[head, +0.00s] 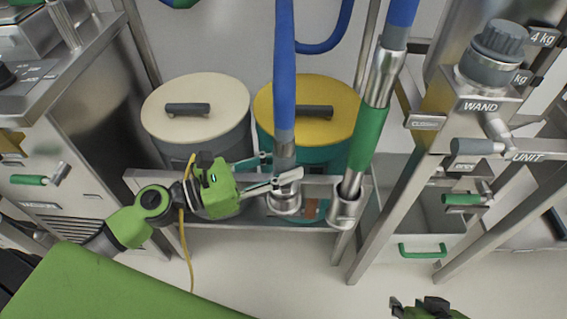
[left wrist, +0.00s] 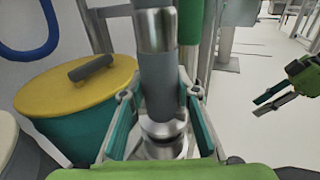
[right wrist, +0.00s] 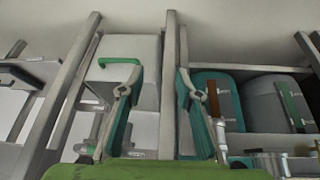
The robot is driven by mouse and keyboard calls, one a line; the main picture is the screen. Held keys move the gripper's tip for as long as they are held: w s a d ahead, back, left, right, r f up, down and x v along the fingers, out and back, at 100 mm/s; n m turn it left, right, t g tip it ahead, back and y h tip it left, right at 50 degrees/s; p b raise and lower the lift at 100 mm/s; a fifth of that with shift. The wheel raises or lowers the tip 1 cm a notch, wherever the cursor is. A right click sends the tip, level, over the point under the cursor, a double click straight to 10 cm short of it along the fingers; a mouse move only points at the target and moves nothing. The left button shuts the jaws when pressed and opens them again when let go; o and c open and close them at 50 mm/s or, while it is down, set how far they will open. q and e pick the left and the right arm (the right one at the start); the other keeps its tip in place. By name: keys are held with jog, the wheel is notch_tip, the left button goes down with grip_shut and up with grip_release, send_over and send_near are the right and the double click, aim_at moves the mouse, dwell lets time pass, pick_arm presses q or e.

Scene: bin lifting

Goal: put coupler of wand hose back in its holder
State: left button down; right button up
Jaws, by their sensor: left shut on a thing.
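The coupler (head: 285,152) at the lower end of the blue hose (head: 284,80) stands upright, with a grey sleeve. My left gripper (head: 277,172) is shut on it from the left, one finger on each side. In the left wrist view, the coupler (left wrist: 163,75) fills the space between the fingers. The round metal holder (head: 285,202) is directly below it on the rail; whether the coupler's end is seated inside cannot be told, as the fingers partly hide it. My right gripper (right wrist: 158,90) is open and empty, away from the coupler at the lower right of the head view.
A wand with a green sleeve (head: 368,137) stands in the neighbouring holder (head: 346,209). Bins with a cream lid (head: 195,112) and a yellow lid (head: 307,112) stand behind the rail (head: 240,224). A steel frame with a WAND label (head: 480,106) stands right. Front floor is clear.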

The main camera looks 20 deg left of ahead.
pick_arm(q)
jog(key=shift+f, duration=0.1)
pick_arm(e)
jog(key=shift+w+a+r, duration=0.1)
jog(key=shift+w, duration=0.2)
pick_arm(q)
jog(key=shift+f, duration=0.1)
pick_arm(e)
jog(key=shift+w+a+r+t, duration=0.15)
jog(key=shift+w+t, duration=0.15)
pick_arm(q)
jog(key=shift+f, duration=0.25)
pick_arm(e)
jog(key=shift+w+a+r+t, duration=0.15)
jog(key=shift+w+t, duration=0.15)
jog(key=shift+w, duration=0.15)
pick_arm(q)
jog(key=shift+f+b, duration=0.3)
pick_arm(e)
jog(key=shift+w+a+r+t+y, duration=0.25)
jog(key=shift+w+r+t+y, duration=0.05)
jog(key=shift+w, duration=0.3)
pick_arm(q)
jog(key=shift+f, duration=0.15)
jog(key=c, duration=1.5)
grip_release()
jog(key=shift+f, duration=0.1)
pick_arm(e)
jog(key=shift+w+d, duration=0.15)
